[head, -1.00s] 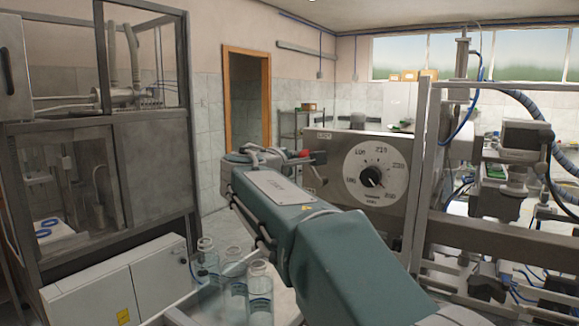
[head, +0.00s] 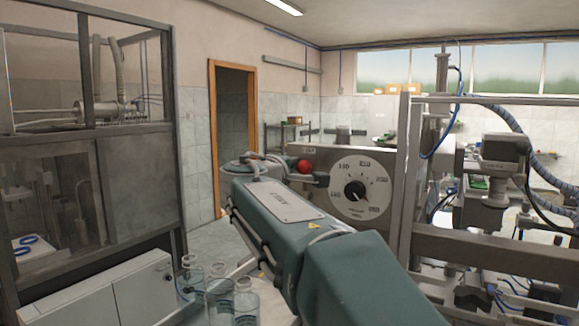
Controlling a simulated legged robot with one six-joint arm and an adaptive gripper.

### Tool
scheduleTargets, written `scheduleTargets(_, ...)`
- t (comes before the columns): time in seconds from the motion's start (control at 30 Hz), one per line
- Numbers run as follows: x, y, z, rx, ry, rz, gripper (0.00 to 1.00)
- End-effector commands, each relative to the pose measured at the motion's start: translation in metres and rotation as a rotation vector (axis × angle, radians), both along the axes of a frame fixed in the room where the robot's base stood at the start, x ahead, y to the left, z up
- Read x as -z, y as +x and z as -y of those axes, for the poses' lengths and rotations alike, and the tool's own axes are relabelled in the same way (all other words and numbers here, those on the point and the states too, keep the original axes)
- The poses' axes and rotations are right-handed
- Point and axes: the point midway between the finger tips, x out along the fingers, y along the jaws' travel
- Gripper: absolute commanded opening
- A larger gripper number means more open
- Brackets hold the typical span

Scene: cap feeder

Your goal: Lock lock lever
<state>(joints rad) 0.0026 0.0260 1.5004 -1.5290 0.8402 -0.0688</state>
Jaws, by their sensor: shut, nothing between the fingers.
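A red ball knob (head: 305,166), which I take to be the end of the lock lever, stands at the left part of the grey dial panel in the head view. Dark parts sit just below and right of it, and the lever's arm is hard to make out. My arm reaches toward the panel from the lower right. My gripper (head: 298,178) is small and dark at its far end, shut, close to the red knob. Whether it touches the knob I cannot tell. The round white dial (head: 341,188) with a black knob is right of it.
A metal frame (head: 478,242) with hoses and mechanisms fills the right. Several clear bottles (head: 220,295) stand below my arm, beside a white box (head: 95,298). A glazed cabinet (head: 140,187) stands at left. Open floor lies toward the doorway (head: 235,135).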

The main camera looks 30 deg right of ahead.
Motion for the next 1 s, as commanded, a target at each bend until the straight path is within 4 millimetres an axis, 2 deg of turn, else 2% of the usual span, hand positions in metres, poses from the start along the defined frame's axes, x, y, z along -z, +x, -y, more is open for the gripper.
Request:
scheduleTargets(0.47,-0.001,-0.002,-0.002,-0.001,-0.001,0.001,0.00)
scheduleTargets(0.57,-0.001,-0.009,-0.011,-0.002,0.000,0.001,0.00)
scheduleTargets(1.0,0.001,-0.065,-0.076,-0.004,0.000,0.000,0.00)
